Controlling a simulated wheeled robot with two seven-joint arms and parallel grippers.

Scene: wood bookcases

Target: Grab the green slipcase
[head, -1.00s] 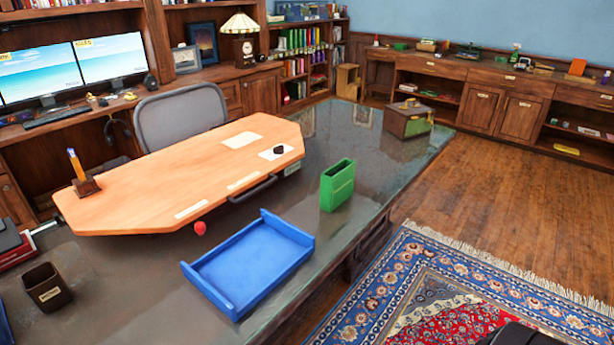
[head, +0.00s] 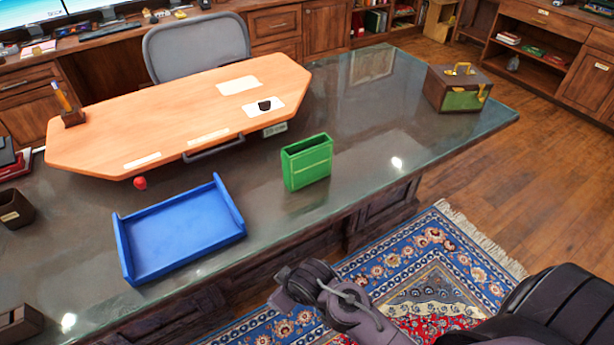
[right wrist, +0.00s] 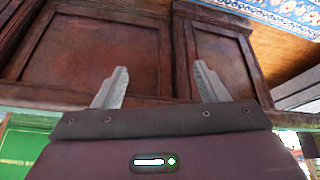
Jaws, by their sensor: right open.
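The green slipcase (head: 307,165) stands upright on the dark glossy desk, with its open side up, to the right of the blue tray. My right arm (head: 335,300) reaches in from the lower right, and its end is in front of the desk, below and apart from the slipcase. In the right wrist view, my right gripper (right wrist: 160,85) is open with nothing between its fingers, facing brown wood panels. A green patch (right wrist: 22,145) at the lower left of that view may be the slipcase; I cannot tell for sure. My left gripper is out of view.
The blue tray (head: 180,232) lies left of the slipcase near the desk's front edge. A raised wooden board (head: 180,115) is behind it. A brown and green box (head: 458,88) stands at the desk's right end. The desk top (head: 365,130) right of the slipcase is clear.

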